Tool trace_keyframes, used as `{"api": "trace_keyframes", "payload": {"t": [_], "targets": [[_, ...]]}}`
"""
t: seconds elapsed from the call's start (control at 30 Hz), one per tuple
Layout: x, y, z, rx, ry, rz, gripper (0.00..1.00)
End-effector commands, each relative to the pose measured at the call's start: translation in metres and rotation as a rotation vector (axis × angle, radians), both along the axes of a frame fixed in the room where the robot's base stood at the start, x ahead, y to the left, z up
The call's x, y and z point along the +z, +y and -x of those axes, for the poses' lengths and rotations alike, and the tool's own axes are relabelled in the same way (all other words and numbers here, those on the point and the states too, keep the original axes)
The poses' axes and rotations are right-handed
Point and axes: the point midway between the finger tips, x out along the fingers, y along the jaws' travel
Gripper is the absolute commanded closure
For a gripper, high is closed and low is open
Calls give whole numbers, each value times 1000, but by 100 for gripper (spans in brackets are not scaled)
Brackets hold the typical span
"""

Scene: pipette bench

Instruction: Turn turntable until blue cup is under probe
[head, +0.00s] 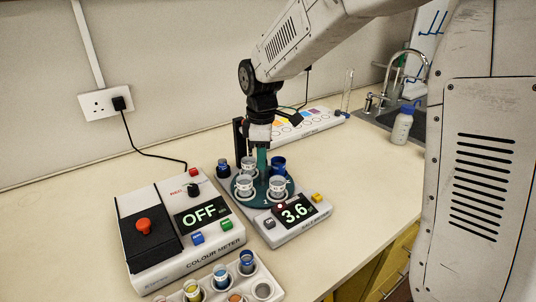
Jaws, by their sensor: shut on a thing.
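The teal turntable (246,199) carries several cups around a teal upright post (262,160). My gripper (262,148) is over the middle of the turntable and shut on the top of this post. The blue cup (278,166) is at the back right of the turntable, just right of the post. White cups stand at the front left (244,187), front right (278,187) and back left (249,163). A black upright stand (240,139) rises behind the turntable at the left. The probe tip cannot be made out.
The meter base (300,225) in front of the turntable reads 3.6. A dark container (223,169) stands left of the turntable. A colour meter (172,255) reading OFF is at left, with a cup rack (264,276) in front.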

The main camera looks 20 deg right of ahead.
Motion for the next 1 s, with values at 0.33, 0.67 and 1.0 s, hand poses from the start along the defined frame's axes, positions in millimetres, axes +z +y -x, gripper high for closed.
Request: {"api": "trace_keyframes", "payload": {"t": [0.33, 0.67, 1.0], "targets": [[0, 0, 0, -1, -1, 0, 52], [26, 0, -1, -2, -5, -1, 52], [74, -1, -1, -2, -3, 0, 52]]}}
